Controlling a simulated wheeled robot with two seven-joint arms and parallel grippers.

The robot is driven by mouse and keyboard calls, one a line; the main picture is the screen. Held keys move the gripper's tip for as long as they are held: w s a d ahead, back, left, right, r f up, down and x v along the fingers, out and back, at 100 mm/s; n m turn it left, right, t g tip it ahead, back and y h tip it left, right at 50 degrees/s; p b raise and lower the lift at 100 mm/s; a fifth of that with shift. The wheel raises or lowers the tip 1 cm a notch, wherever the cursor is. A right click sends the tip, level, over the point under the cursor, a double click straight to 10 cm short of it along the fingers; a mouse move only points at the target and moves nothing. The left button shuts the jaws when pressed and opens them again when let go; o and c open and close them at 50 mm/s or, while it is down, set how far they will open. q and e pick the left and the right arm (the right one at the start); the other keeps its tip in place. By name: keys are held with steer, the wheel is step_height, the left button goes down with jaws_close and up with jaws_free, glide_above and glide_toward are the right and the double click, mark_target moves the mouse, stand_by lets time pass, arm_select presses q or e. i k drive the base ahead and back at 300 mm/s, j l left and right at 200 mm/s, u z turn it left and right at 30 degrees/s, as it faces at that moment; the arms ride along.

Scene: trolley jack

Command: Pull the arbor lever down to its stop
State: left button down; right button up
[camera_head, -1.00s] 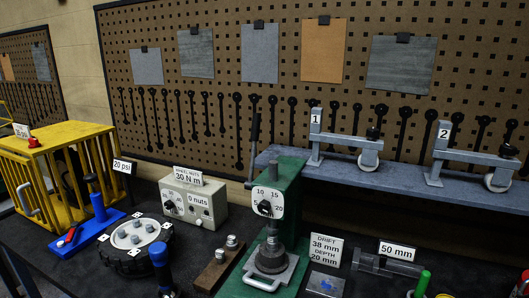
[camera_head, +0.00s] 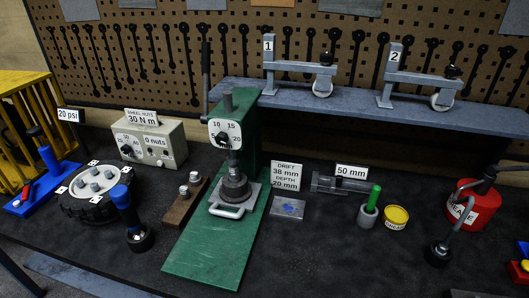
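The green arbor press (camera_head: 245,130) stands a little left of the middle of the bench, its long green base reaching towards the front. Its arbor lever (camera_head: 206,72) is a dark bar with a thicker grip at the top, standing almost upright at the press's left side. A round dial (camera_head: 224,134) marked 10, 15 and 20 is on the press front. Below it, the dark ram (camera_head: 234,165) comes down to a stepped dark part (camera_head: 235,187) on a grey plate with a handle. Neither gripper is in view.
A wheel hub (camera_head: 93,187), a blue-handled tool (camera_head: 123,200) and a wheel-nut box (camera_head: 150,143) stand left of the press. A red grease can (camera_head: 474,205) stands far right. The bench's front middle is clear.

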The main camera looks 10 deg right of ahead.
mark_target(206, 47)
steer(key=j+z, duration=0.75)
steer(key=k+j+z, duration=0.1)
steer(key=z, duration=0.25)
steer(key=j, duration=0.1)
